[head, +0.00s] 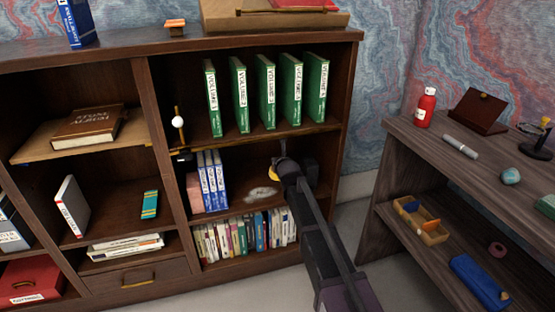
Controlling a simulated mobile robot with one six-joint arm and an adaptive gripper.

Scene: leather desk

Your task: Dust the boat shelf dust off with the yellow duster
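A pale grey-white patch of dust (261,194) lies on the bookcase's right middle shelf, right of a few blue-and-white books. My gripper (284,162) reaches into this compartment from the front right, just above and behind the dust in the picture. A small yellow piece (273,174), likely the duster, shows at the gripper's left side. My gripper and arm hide most of it. The fingers are dark and small, so I cannot tell whether they are closed on it. No boat is clearly visible.
Blue-and-white books (212,180) stand left of the dust. Green volumes (265,95) fill the shelf above, and a row of small books (243,235) the shelf below. A side desk (400,135) with a red bottle (425,107) stands at the right.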

